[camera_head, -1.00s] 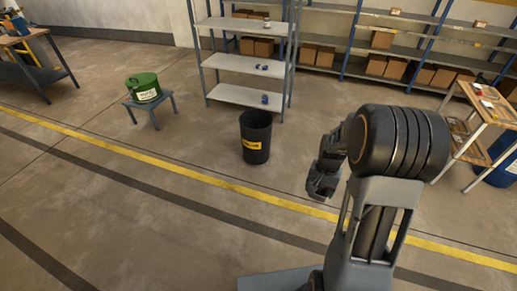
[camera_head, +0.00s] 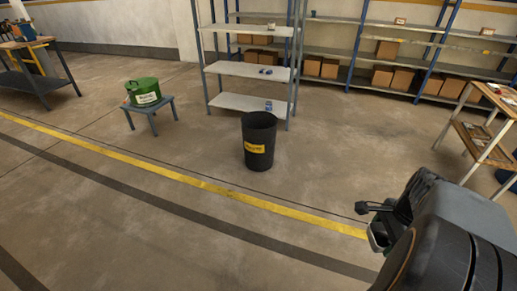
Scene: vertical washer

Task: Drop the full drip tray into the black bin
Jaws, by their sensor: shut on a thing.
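The black bin (camera_head: 260,146) stands upright on the floor near the middle of the view, with a yellow label on its front and its top open. My gripper (camera_head: 373,222) is at the lower right, in front of the bin and well to its right. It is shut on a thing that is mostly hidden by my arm. Only a small grey and dark green part shows at the fingers, too little to tell whether it is the drip tray. No drip tray can be made out elsewhere.
A green canister (camera_head: 143,92) stands on a small grey stool (camera_head: 150,106) left of the bin. A grey shelf rack (camera_head: 250,70) stands behind the bin. A wooden cart (camera_head: 482,145) is at the right. The floor between my gripper and the bin is clear.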

